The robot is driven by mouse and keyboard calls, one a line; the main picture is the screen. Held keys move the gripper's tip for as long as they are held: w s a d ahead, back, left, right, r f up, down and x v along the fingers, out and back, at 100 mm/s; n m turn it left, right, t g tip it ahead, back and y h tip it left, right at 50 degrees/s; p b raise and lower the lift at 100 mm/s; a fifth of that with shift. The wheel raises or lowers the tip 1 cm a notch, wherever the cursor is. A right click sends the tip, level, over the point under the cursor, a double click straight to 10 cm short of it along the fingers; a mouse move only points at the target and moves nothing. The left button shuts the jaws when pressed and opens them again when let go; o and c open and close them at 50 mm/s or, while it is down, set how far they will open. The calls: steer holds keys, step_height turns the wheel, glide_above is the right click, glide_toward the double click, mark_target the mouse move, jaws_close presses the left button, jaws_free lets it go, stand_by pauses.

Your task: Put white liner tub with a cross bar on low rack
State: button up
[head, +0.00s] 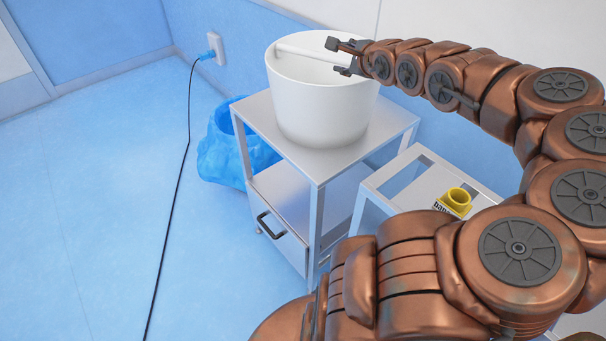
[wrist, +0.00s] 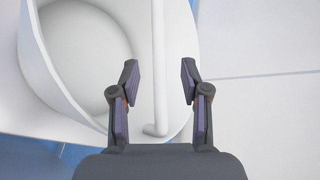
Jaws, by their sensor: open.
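The white liner tub (head: 318,108) stands upright on the top of a metal cart. Its cross bar (head: 312,57) spans the opening near the rim; in the wrist view the cross bar (wrist: 159,70) runs up the picture. My gripper (head: 340,57) is open at the right part of the tub's mouth. In the wrist view my gripper (wrist: 160,80) has its two fingers on either side of the bar, apart from it. The tub's inside (wrist: 85,50) looks empty. A low metal rack (head: 366,186), partly hidden by my arm, stands right of the cart; I cannot tell if it is the low rack.
The cart (head: 317,172) has a drawer with a dark handle (head: 275,228). A blue bag-lined bin (head: 222,150) stands behind the cart. A black cable (head: 175,190) crosses the floor from a wall socket.

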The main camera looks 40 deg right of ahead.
steer(key=w+a+r+n+t+y, duration=0.2)
steer(key=w+a+r+n, duration=0.25)
steer(key=a, duration=0.45)
steer(key=w+a+r+n+t+y, duration=0.2)
steer(key=w+a+r+n+y, duration=0.25)
steer(key=a, duration=0.45)
steer(key=s+a+n+g+y, duration=0.2)
steer(key=a+n, duration=0.3)
steer(key=a, duration=0.5)
steer(key=s+a+n+g+y, duration=0.1)
steer(key=a+n+g+y, duration=0.2)
steer(key=a, duration=0.7)
steer(key=s+a+f+n+g, duration=0.6)
steer(key=s+a+f+n, duration=0.2)
steer(key=s+a+f, duration=0.4)
steer(key=s+d+f+n+g+h, duration=0.1)
steer(key=s+f+g, duration=0.15)
steer(key=s, duration=0.25)
steer(key=s+d+f+n+g+h, duration=0.1)
steer(key=s+d+f+g+h, duration=0.1)
steer(key=s+f, duration=0.3)
steer(key=s+d+f+g+h, duration=0.2)
steer(key=s+d+g+h, duration=0.1)
steer(key=s+d, duration=0.6)
steer(key=shift+s+h, duration=0.55)
